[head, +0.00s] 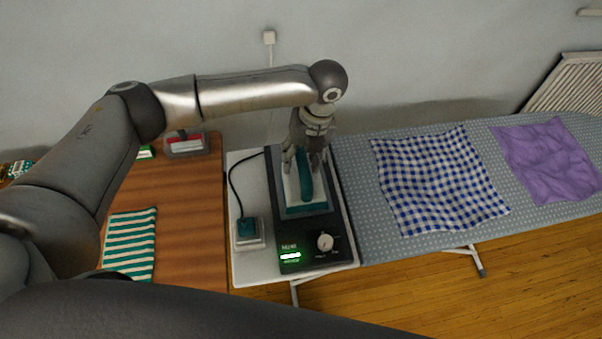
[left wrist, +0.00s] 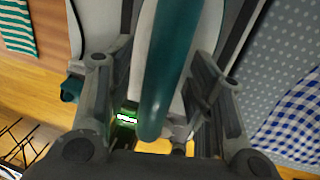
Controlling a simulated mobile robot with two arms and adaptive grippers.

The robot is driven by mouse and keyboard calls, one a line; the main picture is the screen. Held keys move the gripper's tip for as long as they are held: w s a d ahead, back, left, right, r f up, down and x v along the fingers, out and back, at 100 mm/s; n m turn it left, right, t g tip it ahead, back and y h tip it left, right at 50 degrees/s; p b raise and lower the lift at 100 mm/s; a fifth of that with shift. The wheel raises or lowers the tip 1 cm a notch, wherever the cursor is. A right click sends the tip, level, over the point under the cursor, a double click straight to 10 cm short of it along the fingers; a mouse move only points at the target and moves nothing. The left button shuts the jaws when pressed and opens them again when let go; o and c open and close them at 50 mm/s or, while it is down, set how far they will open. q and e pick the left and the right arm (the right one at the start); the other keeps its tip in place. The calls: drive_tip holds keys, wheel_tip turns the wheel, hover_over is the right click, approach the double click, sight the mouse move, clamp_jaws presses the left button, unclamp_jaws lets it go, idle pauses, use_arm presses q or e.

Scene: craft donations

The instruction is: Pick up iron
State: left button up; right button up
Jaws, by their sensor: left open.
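The iron (head: 306,197) is teal with a pale body and stands on a black station with a lit green display. My left gripper (head: 305,160) is over the iron's handle. In the left wrist view the teal iron handle (left wrist: 168,72) runs between the two open fingers, one on each side of it. I see a gap beside the handle, so the fingers do not look closed on it. The underside of the iron is hidden. My right gripper is not in view.
The black station (head: 290,262) has a knob and a cable to a teal-topped box (head: 248,232). The ironing board (head: 365,222) carries a blue checked cloth (head: 438,182) and a purple cloth (head: 548,160). A wooden table (head: 190,220) with a striped cloth (head: 130,243) is at left.

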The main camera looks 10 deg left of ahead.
use_arm(q)
drive_tip(key=shift+f, duration=0.15)
clamp_jaws()
drive_tip(key=shift+w, duration=0.1)
idle(0.3)
